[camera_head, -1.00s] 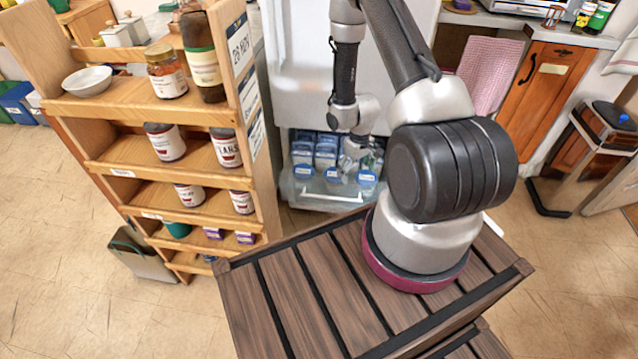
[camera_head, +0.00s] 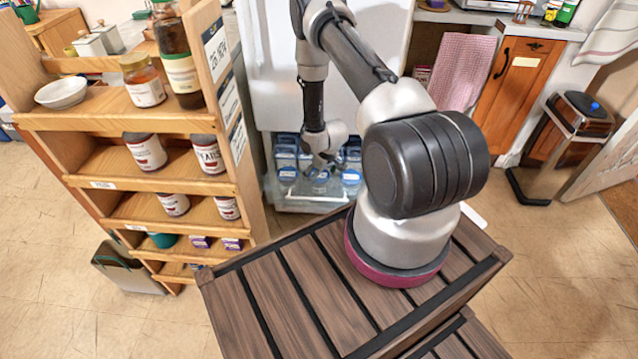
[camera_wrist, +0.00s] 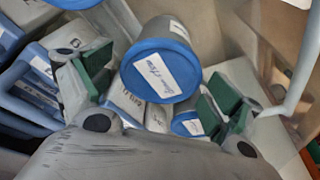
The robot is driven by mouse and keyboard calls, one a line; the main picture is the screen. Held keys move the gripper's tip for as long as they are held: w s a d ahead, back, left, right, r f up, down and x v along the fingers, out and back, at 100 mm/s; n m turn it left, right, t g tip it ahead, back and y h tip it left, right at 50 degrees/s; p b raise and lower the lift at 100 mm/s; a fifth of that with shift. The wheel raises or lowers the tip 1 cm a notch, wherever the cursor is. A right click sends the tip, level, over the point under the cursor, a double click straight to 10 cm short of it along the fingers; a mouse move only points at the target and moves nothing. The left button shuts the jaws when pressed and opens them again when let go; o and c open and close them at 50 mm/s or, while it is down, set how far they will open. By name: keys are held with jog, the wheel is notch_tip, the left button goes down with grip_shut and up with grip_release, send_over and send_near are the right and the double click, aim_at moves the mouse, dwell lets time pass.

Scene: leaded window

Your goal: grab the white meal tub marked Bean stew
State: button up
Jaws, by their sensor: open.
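A pale tub with a round blue lid (camera_wrist: 160,70) sits in the middle of the wrist view. Its white label carries tilted handwriting that looks like "Bean stew". My gripper (camera_wrist: 158,90) is open, with one green-padded finger to the left of this lid and one to the right. I cannot tell whether either pad touches it. In the head view my gripper (camera_head: 324,160) is low over the front row of blue-lidded tubs in the fridge's bottom drawer (camera_head: 308,200), at the middle tub (camera_head: 320,177). The gripper partly hides the tubs behind.
A left front tub (camera_head: 287,175) and a right front tub (camera_head: 351,178) flank the middle one. More blue-lidded containers (camera_wrist: 32,85) crowd the left of the wrist view. A wooden shelf (camera_head: 130,121) with jars and cans stands left of the fridge (camera_head: 370,75).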

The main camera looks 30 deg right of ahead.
jog(key=x, duration=0.4)
jog(key=shift+f, duration=0.4)
jog(key=c, duration=1.3)
